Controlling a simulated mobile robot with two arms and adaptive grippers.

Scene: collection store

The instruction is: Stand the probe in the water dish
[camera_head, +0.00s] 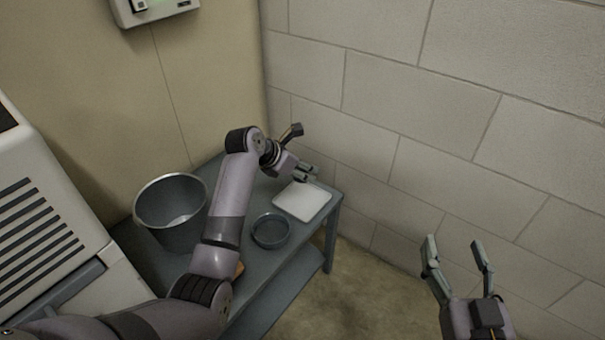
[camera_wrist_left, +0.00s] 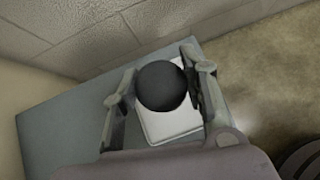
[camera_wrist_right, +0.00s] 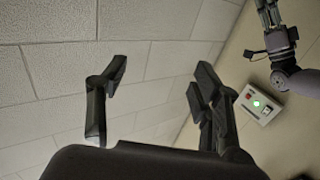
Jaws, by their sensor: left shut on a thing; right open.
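My left gripper (camera_head: 308,173) is above the far end of the grey table, over the white tray. In the left wrist view my left gripper (camera_wrist_left: 160,80) is shut on a dark round-ended thing, which I take to be the probe (camera_wrist_left: 162,87), seen end on. Its lower part is hidden, and I cannot make the probe out in the head view. The round water dish (camera_head: 271,244) stands on the table, nearer than the tray and right of my left forearm. My right gripper (camera_head: 456,246) is open and empty, away from the table; it also shows in the right wrist view (camera_wrist_right: 160,76).
A white tray (camera_head: 302,202) lies at the table's far right corner. A grey bucket (camera_head: 170,232) stands left of my left arm on the table (camera_head: 298,240). An orange thing (camera_head: 239,270) is partly hidden by the arm. A block wall (camera_head: 420,150) runs behind.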

